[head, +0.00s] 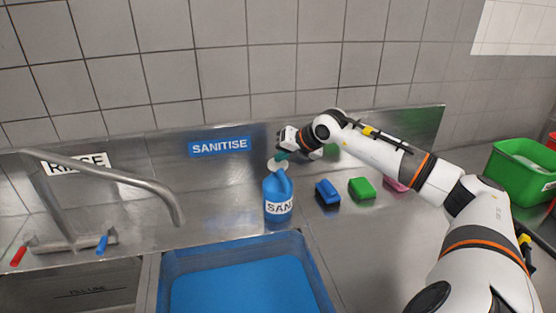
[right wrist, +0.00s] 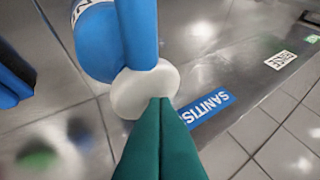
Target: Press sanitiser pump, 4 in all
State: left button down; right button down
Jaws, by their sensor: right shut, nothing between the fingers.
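A blue sanitiser bottle (head: 272,188) with a white label stands on the steel counter, just behind the blue-filled sink. Its pump has a round white top (head: 276,166) and a blue spout (head: 287,186). My right gripper (head: 281,156) is at the pump top, fingers pointing down to it. In the right wrist view the green fingertips (right wrist: 160,100) are shut together with nothing between them. They overlap the edge of the white disc (right wrist: 145,90); I cannot tell whether they touch it. The bottle body (right wrist: 95,45) shows beyond. My left gripper is not in view.
Right of the bottle lie a blue sponge (head: 328,192), a green sponge (head: 362,188) and a pink one partly behind my arm. The blue-filled sink (head: 235,290) is in front. A curved tap (head: 120,180) is at left, a green crate (head: 520,180) at far right.

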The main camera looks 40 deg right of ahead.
aim_at(282, 164)
jog(key=shift+f, duration=0.2)
jog(key=shift+r+p, duration=0.85)
jog(key=shift+r, duration=0.55)
jog(key=shift+w+r, duration=0.1)
jog(key=shift+r, duration=0.05)
notch_tip(282, 164, up, 5)
jog(key=p, duration=0.3)
dwell(0.5)
